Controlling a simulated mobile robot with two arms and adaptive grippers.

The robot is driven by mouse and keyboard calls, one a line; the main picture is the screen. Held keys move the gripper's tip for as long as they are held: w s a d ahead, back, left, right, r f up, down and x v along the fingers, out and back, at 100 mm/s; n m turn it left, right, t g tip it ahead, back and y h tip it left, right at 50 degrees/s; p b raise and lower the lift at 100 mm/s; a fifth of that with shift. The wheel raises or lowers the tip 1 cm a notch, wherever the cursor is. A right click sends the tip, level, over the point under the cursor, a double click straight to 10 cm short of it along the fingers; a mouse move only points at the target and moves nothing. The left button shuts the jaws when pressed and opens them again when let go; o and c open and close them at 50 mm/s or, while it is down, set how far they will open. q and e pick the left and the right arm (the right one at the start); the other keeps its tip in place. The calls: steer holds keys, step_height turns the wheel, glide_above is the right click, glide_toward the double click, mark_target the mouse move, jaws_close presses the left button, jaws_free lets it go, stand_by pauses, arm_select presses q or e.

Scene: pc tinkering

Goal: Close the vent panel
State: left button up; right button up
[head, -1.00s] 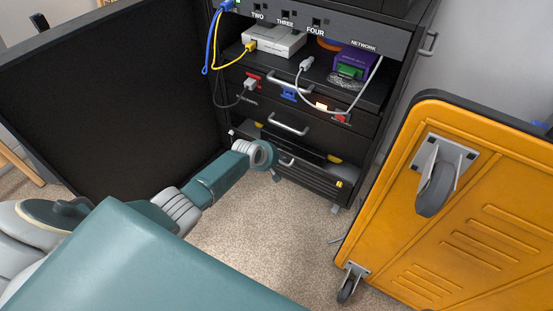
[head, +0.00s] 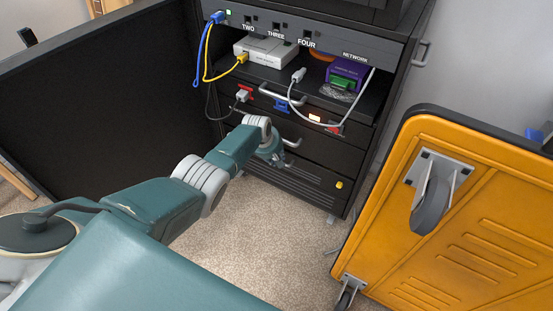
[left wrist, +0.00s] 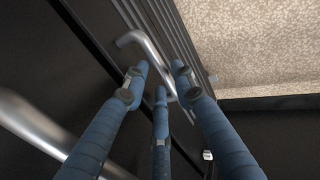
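The vent panel (head: 299,182) is the slatted black front at the bottom of the rack. It looks upright and close to flush with the rack; whether it is fully seated I cannot tell. Its metal handle (left wrist: 142,42) shows in the left wrist view. My left gripper (head: 275,158) is low at the rack front, partly hidden by its own wrist. In the left wrist view its blue fingers (left wrist: 161,75) reach to the panel beside the handle, tips a little apart. Contact is unclear. A yellow latch (head: 339,184) shows at the panel's right. My right gripper is out of view.
A drawer handle (head: 282,98) and several cables hang above, including a grey cable (head: 314,123). A large black door panel (head: 110,95) stands at the left. A yellow wheeled cart (head: 465,225) stands at the right. Carpet (head: 255,235) in front is clear.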

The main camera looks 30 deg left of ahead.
arm_select(q)
steer(key=shift+d+r, duration=0.15)
steer(key=shift+d, duration=0.1)
steer(key=v, duration=1.1)
steer(key=shift+s+a+r, duration=0.2)
steer(key=shift+s+r, duration=0.05)
steer(key=shift+r, duration=0.05)
